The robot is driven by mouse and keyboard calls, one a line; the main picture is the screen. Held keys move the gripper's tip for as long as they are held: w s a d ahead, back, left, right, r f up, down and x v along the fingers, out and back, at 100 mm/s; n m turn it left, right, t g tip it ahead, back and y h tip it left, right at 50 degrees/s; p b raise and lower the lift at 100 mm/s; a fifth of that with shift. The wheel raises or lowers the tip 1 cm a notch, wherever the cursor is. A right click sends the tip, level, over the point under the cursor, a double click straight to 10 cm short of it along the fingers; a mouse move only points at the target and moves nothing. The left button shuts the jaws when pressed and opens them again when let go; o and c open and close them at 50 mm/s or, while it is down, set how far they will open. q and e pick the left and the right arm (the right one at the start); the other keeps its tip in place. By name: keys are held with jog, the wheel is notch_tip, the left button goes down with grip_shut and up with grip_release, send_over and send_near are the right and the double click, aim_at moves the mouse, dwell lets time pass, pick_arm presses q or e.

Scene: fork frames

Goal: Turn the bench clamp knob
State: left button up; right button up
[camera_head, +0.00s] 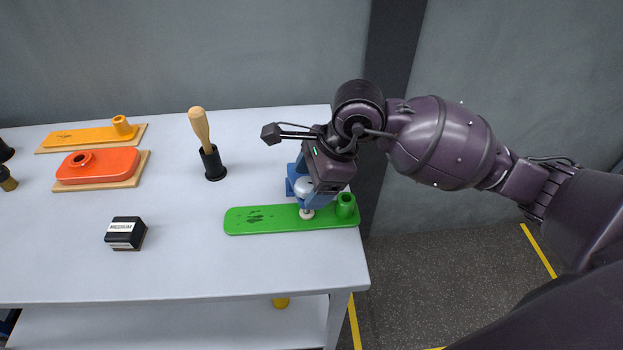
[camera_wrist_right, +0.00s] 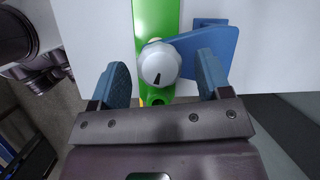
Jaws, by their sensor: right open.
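The blue bench clamp (camera_head: 292,186) stands at the right end of the table, by the green board. Its round white knob (camera_wrist_right: 160,65) has a dark pointer mark and shows whole in the wrist view. In the head view the knob (camera_head: 303,187) is partly hidden by my right gripper (camera_head: 312,194). In the wrist view my right gripper (camera_wrist_right: 163,60) is open, with one blue fingertip on each side of the knob. Gaps show between the knob and both fingers. My left gripper is not in view.
The green board (camera_head: 260,219) with a green peg (camera_head: 345,206) lies at the clamp. A wooden-handled tool (camera_head: 200,130) stands in a black holder behind. A black labelled block (camera_head: 126,233), an orange piece (camera_head: 105,166) and a yellow board (camera_head: 80,137) lie left.

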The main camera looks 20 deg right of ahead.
jog(key=p+v, duration=0.1)
jog(key=v, duration=0.9)
jog(key=shift+r, duration=0.35)
jog(key=shift+s+d, duration=0.1)
jog(key=shift+d, duration=0.05)
